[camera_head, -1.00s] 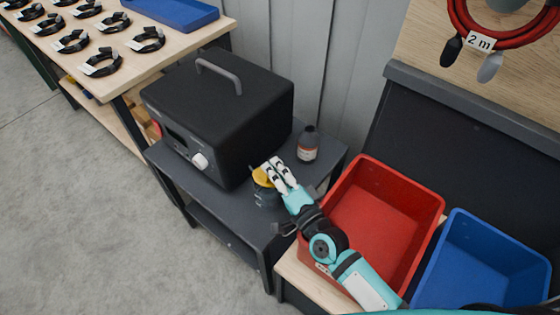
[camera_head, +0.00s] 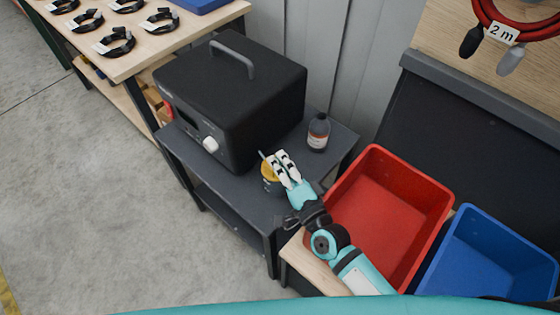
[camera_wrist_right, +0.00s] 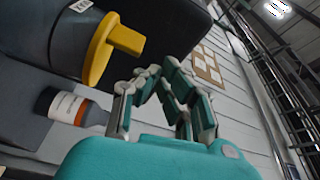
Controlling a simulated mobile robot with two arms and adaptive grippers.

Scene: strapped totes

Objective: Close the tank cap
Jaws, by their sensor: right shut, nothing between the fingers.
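The tank (camera_head: 272,187) is a small dark grey container with a yellow cap part (camera_head: 269,170) on top. It stands on the dark side table, in front of the black box. In the right wrist view the tank (camera_wrist_right: 70,32) shows at upper left, with a yellow ring and a protruding yellow tab (camera_wrist_right: 125,40). I cannot tell whether the cap is fully seated. My right gripper (camera_head: 279,157) is shut and empty, just right of the cap and partly hiding it. In the wrist view its fingertips (camera_wrist_right: 160,72) are apart from the yellow tab. My left gripper is not in view.
A black box (camera_head: 235,95) with a handle stands behind the tank on the dark table (camera_head: 235,200). A dark bottle (camera_head: 318,131) with a label stands behind my gripper. A red tote (camera_head: 385,210) and blue tote (camera_head: 490,255) lie to the right.

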